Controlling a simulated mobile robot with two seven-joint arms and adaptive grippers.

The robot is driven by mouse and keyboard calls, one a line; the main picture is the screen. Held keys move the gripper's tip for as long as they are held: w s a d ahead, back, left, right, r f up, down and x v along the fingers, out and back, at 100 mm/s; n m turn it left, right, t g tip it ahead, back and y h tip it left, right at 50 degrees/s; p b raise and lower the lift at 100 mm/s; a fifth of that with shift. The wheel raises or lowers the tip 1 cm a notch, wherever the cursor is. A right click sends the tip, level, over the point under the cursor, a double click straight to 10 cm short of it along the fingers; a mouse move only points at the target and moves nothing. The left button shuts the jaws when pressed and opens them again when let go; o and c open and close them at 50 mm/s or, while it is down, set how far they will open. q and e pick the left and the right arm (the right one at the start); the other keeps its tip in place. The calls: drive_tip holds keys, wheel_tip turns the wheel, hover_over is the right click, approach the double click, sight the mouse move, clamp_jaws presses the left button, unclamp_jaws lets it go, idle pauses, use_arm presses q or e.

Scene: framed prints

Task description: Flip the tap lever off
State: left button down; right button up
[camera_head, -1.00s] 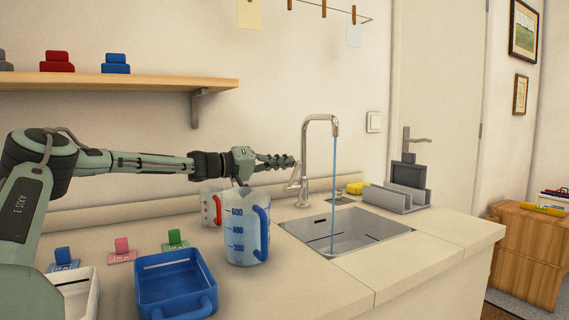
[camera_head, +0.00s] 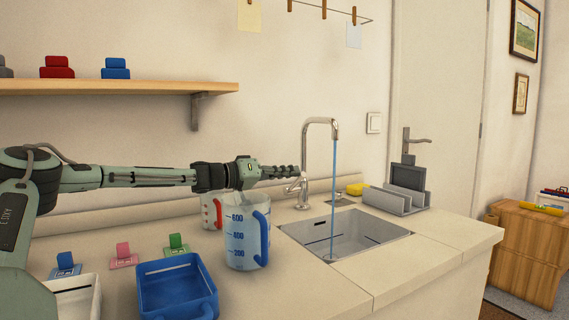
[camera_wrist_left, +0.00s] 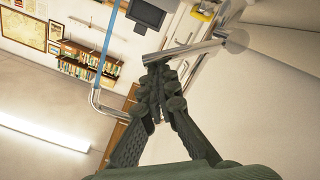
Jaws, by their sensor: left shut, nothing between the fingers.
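The silver tap (camera_head: 305,160) stands behind the sink, and a blue stream of water (camera_head: 334,200) runs from its spout into the basin. Its lever (camera_head: 292,187) sticks out at the left of the tap's base. My left gripper (camera_head: 297,171) is shut and empty, just above the lever and partly in front of the tap. In the left wrist view, the fingertips (camera_wrist_left: 157,72) are together at the free end of the lever rod (camera_wrist_left: 190,49); I cannot tell whether they touch it. The stream also shows there (camera_wrist_left: 108,35). My right gripper is not in view.
A measuring jug (camera_head: 240,252) with a blue handle stands left of the sink (camera_head: 400,236), below my left arm, with a red-handled cup (camera_head: 210,210) behind it. A blue bin (camera_head: 170,298) is nearer.

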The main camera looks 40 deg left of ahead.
use_arm(q)
drive_tip(key=shift+s+d+f+m+p, duration=0.15)
drive_tip(key=shift+d+f+m+p, duration=0.25)
drive_tip(key=shift+d+f, duration=0.3)
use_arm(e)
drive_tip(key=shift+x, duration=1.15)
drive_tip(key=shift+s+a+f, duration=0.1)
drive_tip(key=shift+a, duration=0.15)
use_arm(q)
wheel_tip(320, 180, up, 10)
